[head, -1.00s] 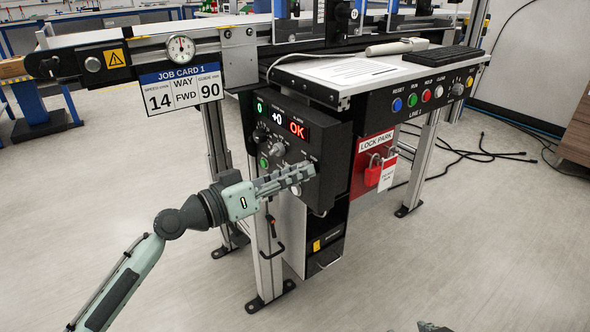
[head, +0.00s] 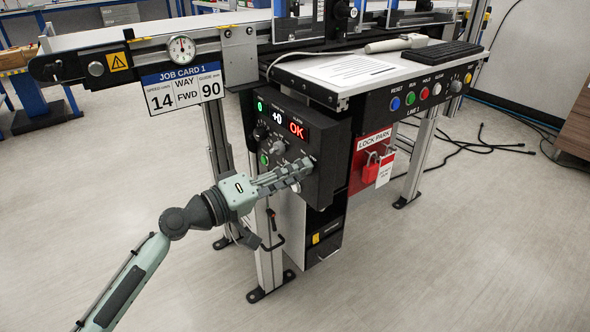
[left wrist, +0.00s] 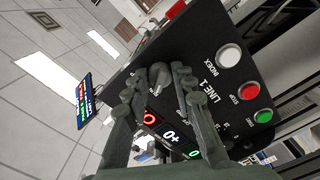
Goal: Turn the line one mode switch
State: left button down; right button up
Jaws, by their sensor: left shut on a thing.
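The black LINE 1 control box (head: 330,150) hangs under the conveyor end, with a lit display reading +0 and a red OK (head: 296,130). My left gripper (head: 303,170) is at the lower right of its face, with its fingers shut. In the left wrist view the left gripper (left wrist: 171,75) has its fingertips close together at the panel, around a small grey knob that looks like the mode switch. The fingers mostly hide it, and its label and setting cannot be read. My right gripper is not in view.
In the left wrist view a white INDEX button (left wrist: 229,57), a red STOP button (left wrist: 248,90) and a green button (left wrist: 264,116) sit beside the fingers. A red lock board (head: 372,160) hangs right of the box. The front floor is clear.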

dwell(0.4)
pick_arm(q)
jog(key=c, duration=1.3)
grip_release()
jog(key=shift+o, duration=0.2)
jog(key=v, duration=1.2)
